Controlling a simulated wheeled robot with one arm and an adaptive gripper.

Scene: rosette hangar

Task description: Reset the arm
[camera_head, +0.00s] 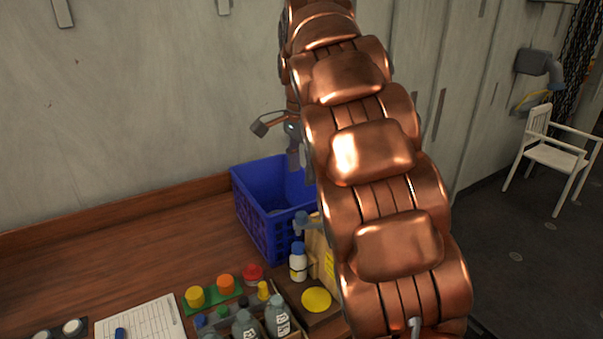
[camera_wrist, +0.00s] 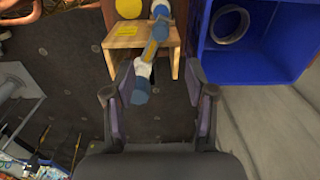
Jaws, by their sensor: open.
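My copper arm rises through the middle of the head view and hides part of what is behind it. My gripper (camera_head: 295,150) shows only in part beside it, above the blue crate. In the wrist view my gripper (camera_wrist: 160,82) has its two dark fingers wide apart with nothing held between them.
The blue crate (camera_head: 255,215) stands on the wooden bench (camera_head: 120,235) by the wall; a grey ring (camera_wrist: 230,24) lies in it. A small wooden stand (camera_wrist: 118,48), capped bottles (camera_head: 278,315) and a paper sheet (camera_head: 140,320) are near. A white chair (camera_head: 555,157) stands right.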

